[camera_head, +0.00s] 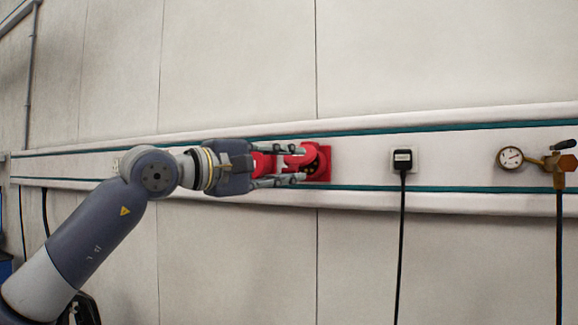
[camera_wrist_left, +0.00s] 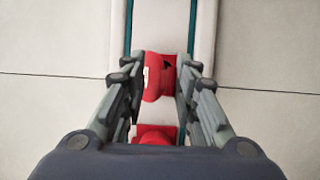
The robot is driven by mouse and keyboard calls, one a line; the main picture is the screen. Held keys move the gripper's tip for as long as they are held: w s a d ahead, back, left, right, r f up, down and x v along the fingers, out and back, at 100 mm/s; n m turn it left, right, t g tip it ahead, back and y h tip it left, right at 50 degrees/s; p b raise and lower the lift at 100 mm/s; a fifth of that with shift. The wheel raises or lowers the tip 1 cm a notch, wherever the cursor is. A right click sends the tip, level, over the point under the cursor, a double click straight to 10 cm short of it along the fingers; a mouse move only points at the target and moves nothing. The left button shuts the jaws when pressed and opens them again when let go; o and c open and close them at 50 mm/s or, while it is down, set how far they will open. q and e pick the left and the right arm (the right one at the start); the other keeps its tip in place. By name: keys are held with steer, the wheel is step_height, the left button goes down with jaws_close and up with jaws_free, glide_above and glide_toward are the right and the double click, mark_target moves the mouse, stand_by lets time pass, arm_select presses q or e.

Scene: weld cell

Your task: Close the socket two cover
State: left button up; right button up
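A red socket (camera_head: 323,164) is fixed on the white wall rail. Its round dark opening shows, and a red cover (camera_head: 298,160) stands out from it to the left, so it looks open. Another red part (camera_head: 262,163) lies further left, mostly hidden by my gripper. My left gripper (camera_head: 302,163) is open, with one finger above and one below the red cover. In the left wrist view a red part (camera_wrist_left: 159,77) shows between the spread fingers, and a second red part (camera_wrist_left: 155,134) sits nearer the palm. I cannot tell whether the fingers touch them. My right gripper is not in view.
The rail (camera_head: 450,180) runs along the wall with green stripes. To the right are a black plug (camera_head: 402,159) with a hanging cable, a round gauge (camera_head: 510,158) and a brass valve (camera_head: 560,163) with a hose.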

arm_select(q)
steer(key=v, duration=1.1)
steer(key=shift+s, duration=0.2)
